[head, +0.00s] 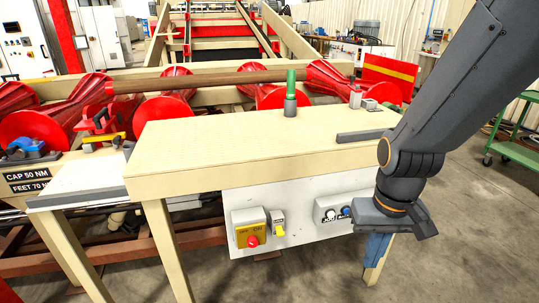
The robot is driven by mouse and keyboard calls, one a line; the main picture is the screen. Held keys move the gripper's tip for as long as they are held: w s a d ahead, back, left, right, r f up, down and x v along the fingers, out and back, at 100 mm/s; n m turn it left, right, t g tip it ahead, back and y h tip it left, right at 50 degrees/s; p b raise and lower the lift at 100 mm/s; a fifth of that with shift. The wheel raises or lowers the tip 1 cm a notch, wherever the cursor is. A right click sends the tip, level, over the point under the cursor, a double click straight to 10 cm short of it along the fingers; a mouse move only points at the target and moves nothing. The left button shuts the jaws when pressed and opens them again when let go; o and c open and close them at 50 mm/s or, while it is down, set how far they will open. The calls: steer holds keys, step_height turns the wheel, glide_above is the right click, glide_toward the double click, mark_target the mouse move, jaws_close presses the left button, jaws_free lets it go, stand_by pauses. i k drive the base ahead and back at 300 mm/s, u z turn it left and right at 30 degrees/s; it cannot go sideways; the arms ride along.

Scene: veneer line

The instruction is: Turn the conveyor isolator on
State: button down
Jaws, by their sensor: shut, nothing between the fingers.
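The likely conveyor isolator is a grey box with a yellow face (247,231) and a red knob (252,241), on the white panel (290,247) under the cream bench at lower centre. Lettering that seems to read "ON" shows on the yellow face; the knob's exact angle is too small to tell. My gripper (376,248) points down at the right end of the panel, in front of a bench leg. Its blue fingers are together and empty. It is well to the right of the isolator and apart from it.
Beside the isolator is a small grey switch with a yellow lever (279,230). A control box (340,209) with a white and a blue knob sits between it and my gripper. The bench top (220,150) overhangs the panel. A green-topped cylinder (290,95) and grey bar (360,136) are on it.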

mark_target(252, 241)
steer(key=z, duration=0.15)
steer(key=k, duration=0.9)
steer(key=u, duration=0.2)
